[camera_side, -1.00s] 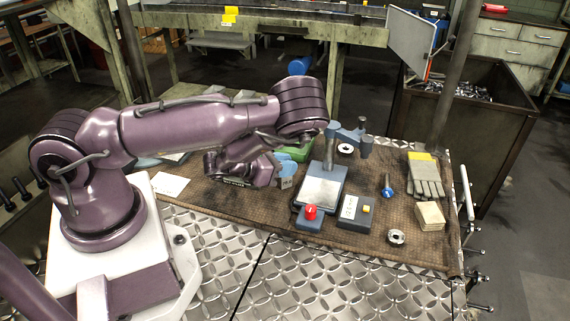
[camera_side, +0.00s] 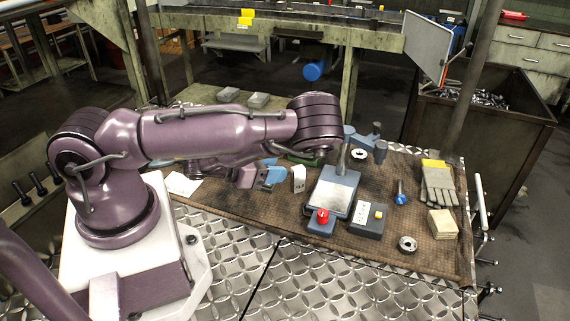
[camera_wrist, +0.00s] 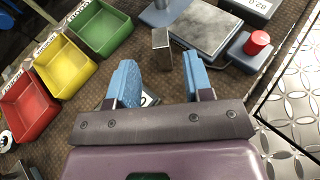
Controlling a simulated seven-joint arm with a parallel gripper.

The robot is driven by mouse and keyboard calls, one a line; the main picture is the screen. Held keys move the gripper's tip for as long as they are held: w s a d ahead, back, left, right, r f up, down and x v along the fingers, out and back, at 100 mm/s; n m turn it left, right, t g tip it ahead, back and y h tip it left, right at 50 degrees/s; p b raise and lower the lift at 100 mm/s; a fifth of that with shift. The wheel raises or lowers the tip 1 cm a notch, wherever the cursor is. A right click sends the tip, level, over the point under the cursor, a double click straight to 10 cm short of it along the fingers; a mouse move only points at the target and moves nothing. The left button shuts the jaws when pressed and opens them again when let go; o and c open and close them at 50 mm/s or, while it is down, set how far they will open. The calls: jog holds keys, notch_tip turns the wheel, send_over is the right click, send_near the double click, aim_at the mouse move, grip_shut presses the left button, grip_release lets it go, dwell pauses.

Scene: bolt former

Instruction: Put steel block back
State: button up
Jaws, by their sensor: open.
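The steel block (camera_wrist: 161,48) is a small grey upright block. It stands on the brown mat (camera_wrist: 230,88), just left of the blue stand's flat metal plate (camera_wrist: 206,30). In the side view the block (camera_side: 298,179) stands between my gripper (camera_side: 271,174) and the blue stand (camera_side: 335,193). In the wrist view my gripper (camera_wrist: 160,62) has its two blue fingers spread wide and nothing held between them. The block lies just beyond the fingertips, roughly in line with the gap. Part of a white marked tag (camera_wrist: 149,98) shows low between the fingers.
Red (camera_wrist: 25,101), yellow (camera_wrist: 70,64) and green (camera_wrist: 99,28) bins stand left in the wrist view. A red-knobbed control (camera_side: 322,217) and a dark labelled box (camera_side: 366,219) stand before the blue stand. Gloves (camera_side: 438,186) and pale blocks (camera_side: 443,224) lie farther right.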

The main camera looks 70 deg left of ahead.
jog(key=shift+w+a+r+n+y, duration=0.15)
jog(key=shift+n+y, duration=0.1)
jog(key=shift+n, duration=0.35)
jog(key=shift+w+r+n+y, duration=0.15)
jog(key=shift+n+y, duration=0.1)
jog(key=shift+n, duration=0.35)
jog(key=w+d+r+n+g+y, duration=0.15)
jog(key=r+n, duration=0.35)
jog(key=n, duration=0.6)
jog(key=w+d+r+n+g, duration=0.3)
jog(key=r+n, duration=0.3)
jog(key=n, duration=0.5)
jog(key=s+d+r+n+g+h, duration=0.1)
jog(key=s+d+r+n+g, duration=0.1)
jog(key=s+r+n, duration=0.3)
jog(key=s+d+r+n+g+h, duration=0.1)
jog(key=s+d+r+n, duration=0.4)
jog(key=s+r, duration=0.5)
jog(key=shift+s+r+n+g, duration=0.45)
jog(key=shift+r+n, duration=0.15)
jog(key=shift+n, duration=0.2)
jog(key=shift+h, duration=0.25)
